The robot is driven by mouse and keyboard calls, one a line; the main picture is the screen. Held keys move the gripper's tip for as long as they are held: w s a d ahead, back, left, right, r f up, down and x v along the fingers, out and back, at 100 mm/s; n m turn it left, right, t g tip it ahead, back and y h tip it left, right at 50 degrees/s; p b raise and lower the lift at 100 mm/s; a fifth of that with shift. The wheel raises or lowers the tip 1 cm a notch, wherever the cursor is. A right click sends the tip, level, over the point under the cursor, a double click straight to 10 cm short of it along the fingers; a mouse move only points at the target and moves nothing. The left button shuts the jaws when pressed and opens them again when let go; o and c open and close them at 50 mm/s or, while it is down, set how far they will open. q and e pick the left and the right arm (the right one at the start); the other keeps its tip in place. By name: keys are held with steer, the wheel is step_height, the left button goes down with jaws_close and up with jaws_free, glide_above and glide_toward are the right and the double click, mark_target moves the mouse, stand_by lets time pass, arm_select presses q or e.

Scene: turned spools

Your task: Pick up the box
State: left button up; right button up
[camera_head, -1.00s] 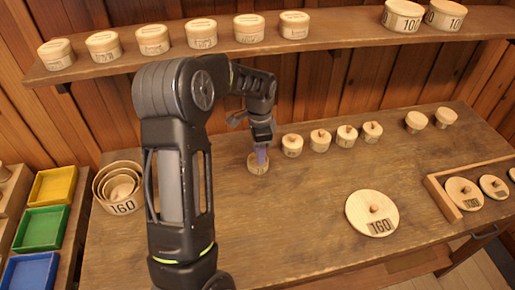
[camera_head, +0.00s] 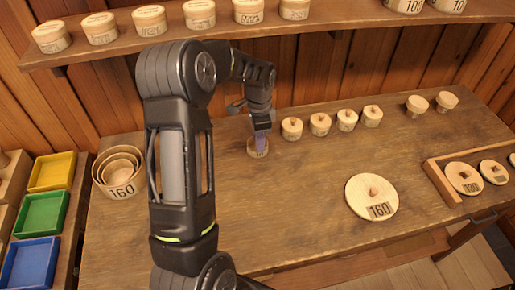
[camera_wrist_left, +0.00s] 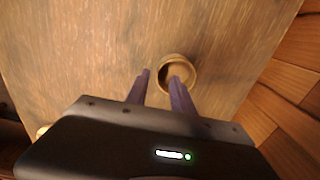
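The box is a small, round, open wooden cup (camera_head: 258,150) with a dark label, standing upright on the workbench. It also shows in the left wrist view, where its round rim (camera_wrist_left: 191,67) and hollow inside face the camera. My left gripper (camera_head: 261,143) reaches down to it from above. In the wrist view its two purple fingers (camera_wrist_left: 160,82) are apart. The right finger overlaps the opening and seems to be inside it; the left finger is outside, with the near wall between them. Contact with the wall cannot be told. My right gripper is not in view.
Several small lidded boxes (camera_head: 320,124) stand right of the cup. A large round lid marked 160 (camera_head: 360,205) lies front right. Nested bowls (camera_head: 121,192) stand left. A wooden tray (camera_head: 440,184) holds lids at right. A shelf (camera_head: 330,33) runs above. The middle bench is clear.

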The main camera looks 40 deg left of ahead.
arm_select(q)
steer(key=f+b, duration=0.1)
steer(key=f, duration=0.1)
steer(key=f+b, duration=0.2)
steer(key=f, duration=0.1)
steer(key=shift+w+d+f, duration=0.1)
steer(key=shift+d+f, duration=0.1)
steer(key=shift+r, duration=0.1)
jaws_close()
stand_by(0.4)
stand_by(0.3)
